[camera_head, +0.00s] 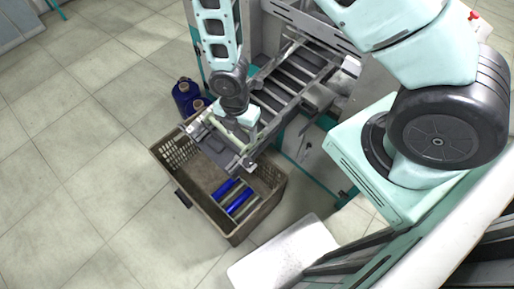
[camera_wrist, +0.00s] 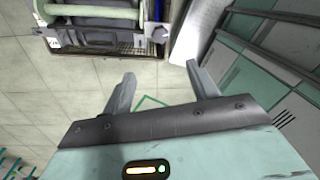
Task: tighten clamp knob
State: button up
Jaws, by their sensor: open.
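The winding unit (camera_head: 215,145) is a grey frame with a pale green roller, sitting at the end of the conveyor and over a crate. It also shows at the top of the wrist view (camera_wrist: 95,38), cut off by the edge. I cannot make out the clamp knob for certain; small fittings sit at the frame's ends. My gripper (camera_head: 241,117) is close to the roller in the head view, and my wrist partly hides the unit. In the wrist view my gripper (camera_wrist: 160,87) has its two fingers wide apart, with nothing between them and bare floor beyond.
A brown perforated crate (camera_head: 233,225) on the tiled floor holds blue and pale bobbins (camera_head: 238,200). Dark blue spools (camera_head: 184,95) stand behind it. A roller conveyor (camera_head: 290,80) runs back from the unit. A white panel (camera_head: 285,255) lies right of the crate. Floor at left is clear.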

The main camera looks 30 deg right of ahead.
aim_at(247, 162)
jog(key=f+p, duration=0.1)
jog(key=f, duration=0.4)
jog(key=f+p, duration=0.2)
jog(key=f, duration=0.4)
jog(key=s+f+p, duration=0.1)
jog(key=f, duration=0.5)
jog(key=shift+d+f+p, duration=0.25)
jog(key=shift+d+p, duration=0.1)
jog(key=c, duration=1)
